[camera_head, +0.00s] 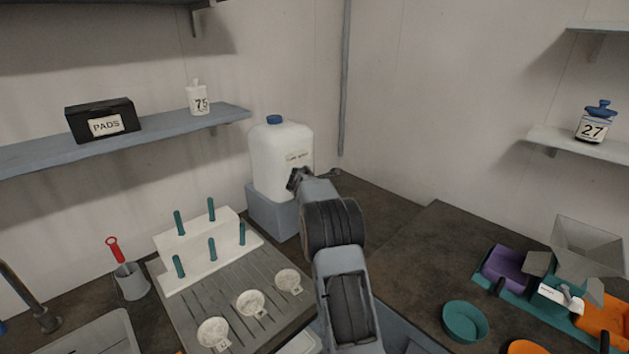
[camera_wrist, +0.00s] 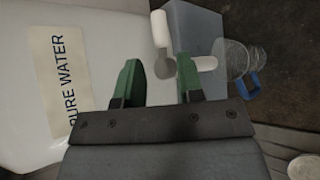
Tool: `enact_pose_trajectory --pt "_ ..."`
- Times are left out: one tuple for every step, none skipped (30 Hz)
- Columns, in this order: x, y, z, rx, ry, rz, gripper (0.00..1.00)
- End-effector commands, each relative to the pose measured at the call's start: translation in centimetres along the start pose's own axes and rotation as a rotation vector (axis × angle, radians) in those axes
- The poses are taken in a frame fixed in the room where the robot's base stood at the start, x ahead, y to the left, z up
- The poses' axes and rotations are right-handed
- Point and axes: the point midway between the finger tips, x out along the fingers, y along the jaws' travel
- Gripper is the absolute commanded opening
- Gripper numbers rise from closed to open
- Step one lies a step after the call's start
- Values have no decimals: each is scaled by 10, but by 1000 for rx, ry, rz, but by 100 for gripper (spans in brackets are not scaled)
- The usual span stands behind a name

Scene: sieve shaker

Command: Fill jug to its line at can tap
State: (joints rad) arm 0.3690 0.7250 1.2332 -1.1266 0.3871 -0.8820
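The white can (camera_head: 280,155) with a blue cap stands upright on a grey block (camera_head: 268,212); its "PURE WATER" label shows in the wrist view (camera_wrist: 62,75). The tap (camera_wrist: 205,63) has a white spout and a grey, rounded part between my fingers in the picture. The clear jug (camera_wrist: 232,57) with a blue handle is beside the spout's end; its line and any water cannot be made out. In the head view my arm hides the jug. My gripper (camera_wrist: 157,60) has green fingers spread apart, close to the can's side; contact with the tap cannot be told.
A drying rack with teal pegs (camera_head: 210,245) and a grooved drainer (camera_head: 235,300) with several round pieces lie left of my arm. A teal bowl (camera_head: 465,321) and a hopper (camera_head: 585,248) are at right. Dark counter (camera_head: 385,205) is clear right of the can.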

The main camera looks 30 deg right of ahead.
Motion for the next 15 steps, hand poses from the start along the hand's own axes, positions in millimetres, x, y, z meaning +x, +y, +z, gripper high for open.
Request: enact_pose_trajectory --pt "9 2 2 0 0 -3 35" --pt "14 2 2 1 0 -2 35" --pt "21 1 2 2 0 -2 35" --pt "26 2 2 2 1 -2 35" --pt "30 2 2 2 1 -1 35" --pt "36 2 2 1 1 -1 35" --pt "40 2 1 2 1 -1 35" --pt "44 2 1 3 1 -1 35" --pt "48 1 1 2 1 -1 35" --pt "51 2 1 1 1 0 35" --pt "54 2 1 2 1 0 35" --pt "58 2 1 3 1 -1 35" --pt "60 2 1 3 1 0 35" --pt "62 2 1 2 0 0 35" --pt "64 1 1 2 0 0 35"
